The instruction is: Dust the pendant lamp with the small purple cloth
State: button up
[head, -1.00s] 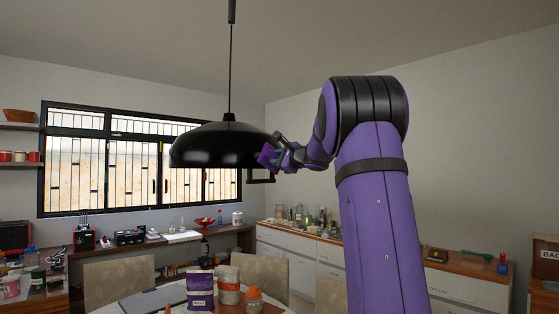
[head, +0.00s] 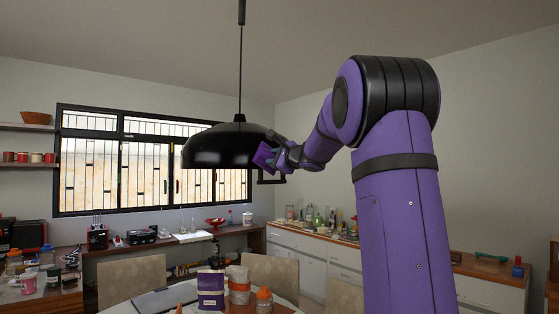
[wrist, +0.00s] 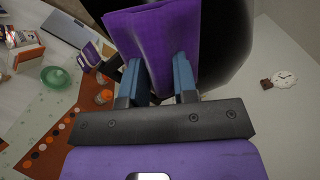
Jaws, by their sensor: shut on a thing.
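The black pendant lamp (head: 225,147) hangs on a thin cord from the ceiling, left of my arm in the head view. Its dark shade (wrist: 225,45) also fills the upper right of the wrist view, close beyond the fingers. My gripper (head: 276,158) is at the right rim of the lamp. It is shut on the small purple cloth (head: 264,156). In the wrist view the cloth (wrist: 152,35) stands up between the two blue fingers. The cloth overlaps the lamp's edge in both views; I cannot tell whether they touch.
Below the lamp is a table with a purple bag (head: 210,289), an orange-lidded jar (head: 264,300) and a grey laptop (head: 165,298). Chairs (head: 270,276) stand around it. Counters with bottles line the back and right walls. The air around the lamp is clear.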

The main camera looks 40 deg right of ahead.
jog(key=shift+a, duration=0.55)
jog(key=s, duration=0.6)
jog(key=shift+s+a, duration=0.1)
jog(key=shift+s, duration=0.05)
dwell(0.4)
jog(key=s, duration=0.2)
jog(key=shift+s, duration=0.35)
